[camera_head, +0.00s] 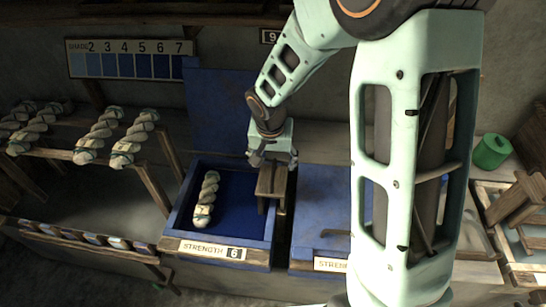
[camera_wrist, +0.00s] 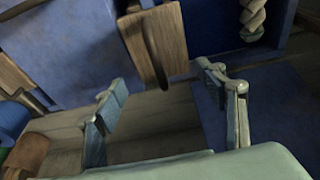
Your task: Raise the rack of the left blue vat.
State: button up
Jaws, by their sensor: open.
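The left blue vat (camera_head: 177,221) stands with its lid (camera_head: 218,110) up and dark blue liquid inside. Its front label reads STRENGTH 6. One pale twisted skein (camera_head: 206,200) lies in it; part of the skein shows in the wrist view (camera_wrist: 252,18). A wooden piece with a bar-like handle (camera_head: 272,183) stands at the vat's right side; it looks like the rack's handle. In the wrist view this wooden handle (camera_wrist: 158,42) lies just beyond my fingertips. My gripper (camera_head: 271,158) is open and empty above it. The rest of the rack is hidden.
A second blue vat (camera_head: 318,205) with its lid down stands close on the right, partly behind my arm. Skeins (camera_head: 100,135) hang on a wooden rail at left. A shade chart (camera_head: 130,59) is on the wall. A green pot (camera_head: 491,151) stands at right.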

aim_at(273, 169)
jog(key=shift+f+b, duration=1.3)
jog(key=shift+f, duration=0.55)
jog(key=shift+f, duration=0.15)
grip_shut()
notch_tip(273, 169, up, 8)
jog(key=p, duration=0.5)
jog(key=shift+r, duration=0.25)
jog(key=shift+o, duration=0.9)
grip_release()
jog(key=shift+f, duration=0.1)
